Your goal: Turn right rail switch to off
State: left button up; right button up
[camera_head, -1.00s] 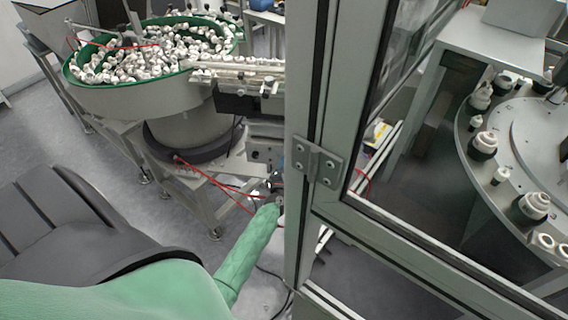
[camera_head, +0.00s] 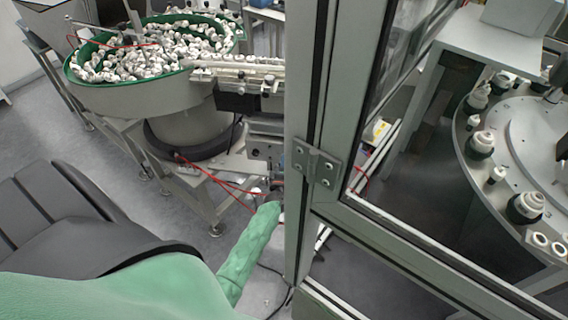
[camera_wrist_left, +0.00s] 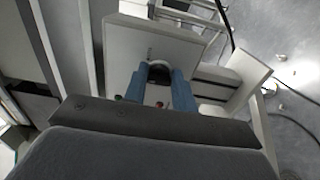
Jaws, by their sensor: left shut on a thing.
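In the left wrist view, a dark rotary switch knob (camera_wrist_left: 159,72) with a pale rim sits on a light grey control box (camera_wrist_left: 135,40). My left gripper (camera_wrist_left: 158,80) has its two blue fingers on either side of the knob and is shut on it. The knob's marked position cannot be read. In the head view, my left gripper (camera_head: 275,192) is small, at the end of the green-sleeved arm, beside the door post. The switch is not clear there. My right gripper is not in view.
A green-rimmed bowl feeder (camera_head: 150,95) full of white caps stands at the back left. The cell's metal door post (camera_head: 308,100) is close to the right of my left arm. A round turntable (camera_head: 475,165) with bottles stands behind the glass. Red and black cables hang near the gripper.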

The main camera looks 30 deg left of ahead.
pick_arm(q)
jog(key=o, duration=1)
jog(key=shift+d, duration=0.1)
jog(key=shift+s, duration=0.1)
jog(key=b+v, duration=0.2)
jog(key=v, duration=0.5)
jog(key=shift+s+b, duration=0.3)
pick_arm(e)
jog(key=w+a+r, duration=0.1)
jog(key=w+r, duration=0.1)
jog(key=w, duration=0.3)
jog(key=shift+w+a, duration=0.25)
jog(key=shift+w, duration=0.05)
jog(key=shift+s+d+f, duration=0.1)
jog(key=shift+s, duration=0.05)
